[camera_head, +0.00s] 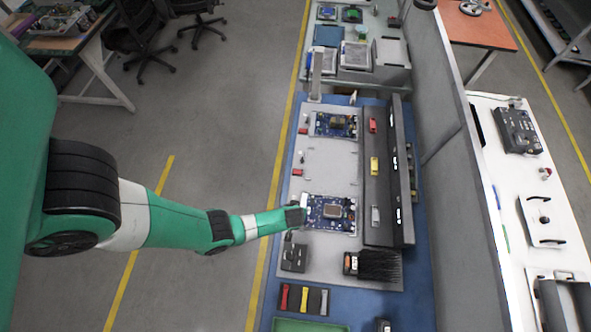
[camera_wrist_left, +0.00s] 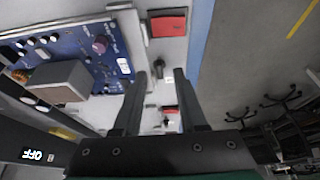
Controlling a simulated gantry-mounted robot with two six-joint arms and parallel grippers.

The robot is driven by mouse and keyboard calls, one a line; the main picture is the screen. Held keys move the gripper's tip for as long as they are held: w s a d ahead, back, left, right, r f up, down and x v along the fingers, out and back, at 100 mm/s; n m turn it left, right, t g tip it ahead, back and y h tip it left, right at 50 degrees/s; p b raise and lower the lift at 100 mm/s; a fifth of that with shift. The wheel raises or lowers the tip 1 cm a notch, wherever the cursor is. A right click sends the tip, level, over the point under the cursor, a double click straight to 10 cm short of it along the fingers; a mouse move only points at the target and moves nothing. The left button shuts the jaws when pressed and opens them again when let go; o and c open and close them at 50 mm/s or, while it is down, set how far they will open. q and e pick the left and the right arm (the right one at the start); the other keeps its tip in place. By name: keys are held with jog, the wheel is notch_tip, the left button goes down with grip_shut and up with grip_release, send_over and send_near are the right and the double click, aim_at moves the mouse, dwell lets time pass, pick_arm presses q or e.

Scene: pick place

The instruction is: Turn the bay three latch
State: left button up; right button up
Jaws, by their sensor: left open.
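The grey fixture board (camera_head: 333,170) has bays in a column, with blue circuit boards in the upper bay (camera_head: 335,124) and lower bay (camera_head: 330,213); the one between is empty. My left gripper (camera_head: 299,214) is at the left edge of the lower board. In the left wrist view the gripper (camera_wrist_left: 161,74) is open, and a small dark latch knob (camera_wrist_left: 158,68) shows between its fingertips; I cannot tell whether they touch it. A blue circuit board (camera_wrist_left: 85,50) lies beside it. A red block (camera_wrist_left: 168,25) is past the knob. No bay number is legible. My right gripper is not in view.
A dark panel (camera_head: 396,165) with small displays stands along the board's right side; one display (camera_wrist_left: 38,155) reads OFF. A black brush (camera_head: 378,265), a dark box (camera_head: 294,257) and a tray with coloured pieces (camera_head: 304,299) are in front. Open floor lies to the left.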

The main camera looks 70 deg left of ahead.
pick_arm(q)
jog(key=shift+w+a+f, duration=0.15)
jog(key=shift+a+f, duration=0.1)
jog(key=shift+f, duration=0.3)
jog(key=shift+c, duration=0.3)
grip_shut()
